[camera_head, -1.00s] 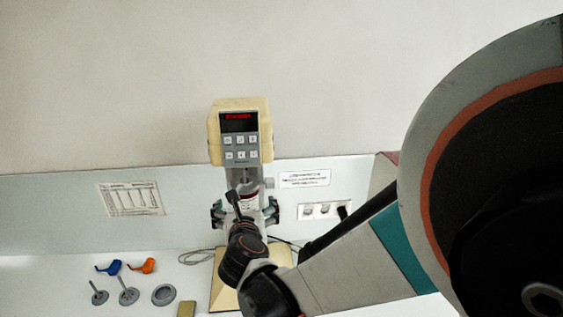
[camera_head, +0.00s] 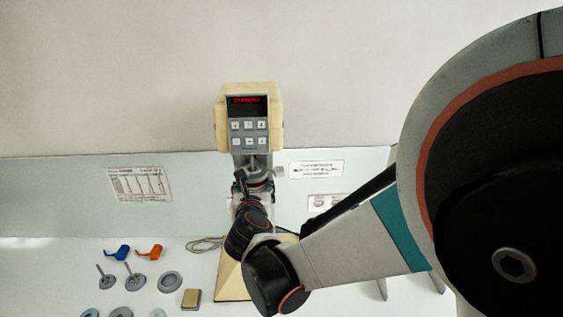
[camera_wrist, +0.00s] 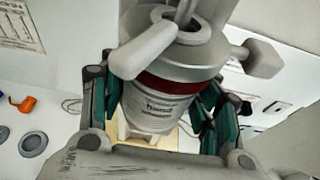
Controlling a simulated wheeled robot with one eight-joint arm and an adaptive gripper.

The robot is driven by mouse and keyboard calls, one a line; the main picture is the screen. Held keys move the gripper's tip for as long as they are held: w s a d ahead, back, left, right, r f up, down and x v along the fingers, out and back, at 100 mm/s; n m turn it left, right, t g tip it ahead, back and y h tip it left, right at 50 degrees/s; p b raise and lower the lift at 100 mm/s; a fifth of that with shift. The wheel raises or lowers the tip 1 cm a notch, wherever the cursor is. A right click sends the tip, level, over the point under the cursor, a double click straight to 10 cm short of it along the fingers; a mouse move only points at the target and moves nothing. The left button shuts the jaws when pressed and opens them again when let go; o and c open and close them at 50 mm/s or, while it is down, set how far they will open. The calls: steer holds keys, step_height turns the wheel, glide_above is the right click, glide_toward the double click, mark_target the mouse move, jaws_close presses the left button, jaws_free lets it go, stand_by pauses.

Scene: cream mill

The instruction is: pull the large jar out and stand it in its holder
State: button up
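The jar (camera_wrist: 160,105) is a pale metal cylinder with a printed label and a dark red band under a thick metal collar. In the head view the jar (camera_head: 259,186) sits upright beneath the mill's cream head (camera_head: 249,118), partly covered by my arm. My gripper (camera_wrist: 160,110) has its teal-padded fingers on both sides of the jar, and they appear closed against its walls below the band. A pale lever (camera_wrist: 153,50) and a shaft stand over the jar's top. I cannot identify the holder in these views.
Blue (camera_head: 117,252) and orange (camera_head: 150,251) pieces, metal discs with stems (camera_head: 135,280), a grey ring (camera_head: 171,282) and a small tan block (camera_head: 191,298) lie on the bench at left. A pale knob (camera_wrist: 262,58) juts out right of the jar. A cable lies behind.

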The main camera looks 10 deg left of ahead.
steer(key=c, duration=0.3)
steer(key=shift+f, duration=0.25)
step_height(320, 180, down, 9)
steer(key=b, duration=0.8)
steer(key=shift+b, duration=0.4)
stand_by(1.0)
steer(key=shift+r, duration=0.1)
steer(key=s+d+b, duration=0.1)
steer(key=s+d, duration=0.1)
steer(key=s, duration=0.8)
stand_by(1.3)
steer(key=shift+w+d+r, duration=0.1)
